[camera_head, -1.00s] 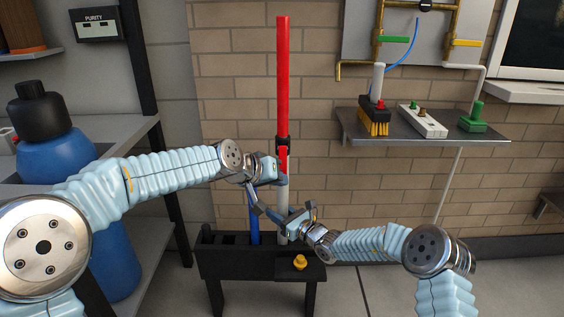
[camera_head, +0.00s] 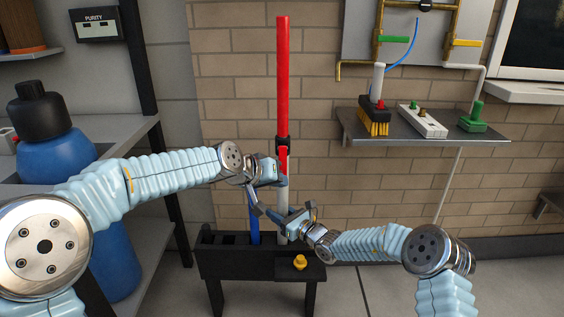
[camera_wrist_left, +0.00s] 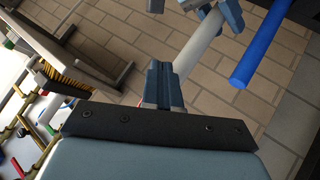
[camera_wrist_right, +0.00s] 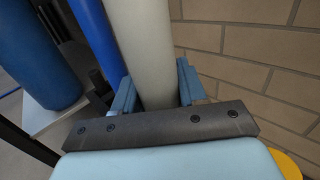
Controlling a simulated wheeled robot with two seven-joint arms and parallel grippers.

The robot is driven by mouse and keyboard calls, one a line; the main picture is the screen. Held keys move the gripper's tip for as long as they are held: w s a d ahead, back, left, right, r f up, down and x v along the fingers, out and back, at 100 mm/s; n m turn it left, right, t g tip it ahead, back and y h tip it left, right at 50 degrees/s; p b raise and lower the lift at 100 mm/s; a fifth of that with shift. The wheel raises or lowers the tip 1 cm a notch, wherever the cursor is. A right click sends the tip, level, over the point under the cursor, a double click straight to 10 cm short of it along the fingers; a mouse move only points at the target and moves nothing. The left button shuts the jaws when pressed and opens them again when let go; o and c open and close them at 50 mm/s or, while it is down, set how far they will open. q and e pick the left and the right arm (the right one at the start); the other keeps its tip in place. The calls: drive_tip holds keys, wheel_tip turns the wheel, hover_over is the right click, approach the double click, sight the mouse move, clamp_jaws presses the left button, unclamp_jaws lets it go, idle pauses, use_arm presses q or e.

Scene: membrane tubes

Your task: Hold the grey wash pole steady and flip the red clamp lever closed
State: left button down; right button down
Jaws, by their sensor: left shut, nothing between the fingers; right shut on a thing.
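The wash pole stands upright in the black stand (camera_head: 240,263); its lower part is grey (camera_head: 284,200) and its upper part is red (camera_head: 283,75). A black collar (camera_head: 282,142) sits between them, with the red clamp lever (camera_head: 283,157) just below it. My left gripper (camera_head: 279,182) is shut and empty, right at the pole just under the lever; its closed fingers show in the left wrist view (camera_wrist_left: 164,85). My right gripper (camera_head: 284,213) is shut on the grey pole low down; the right wrist view shows the grey pole (camera_wrist_right: 142,50) between its fingers.
A blue pole (camera_head: 254,222) stands in the stand left of the grey one. A yellow knob (camera_head: 299,262) sits on the stand's front. A wall shelf (camera_head: 430,137) with a brush (camera_head: 374,116) is at right. A blue bottle (camera_head: 52,140) stands on the left shelving.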

use_arm(q)
wheel_tip(320, 180, up, 10)
drive_tip(key=s, duration=0.1)
drive_tip(key=shift+s, duration=0.4)
idle(0.9)
drive_tip(key=shift+s+r, duration=0.25)
drive_tip(key=shift+r, duration=1)
drive_tip(key=shift+s+r, duration=0.2)
drive_tip(key=shift+r, duration=1.05)
use_arm(e)
drive_tip(key=c, duration=0.5)
unclamp_jaws()
drive_tip(key=shift+c, duration=0.2)
drive_tip(key=shift+s+d, duration=0.1)
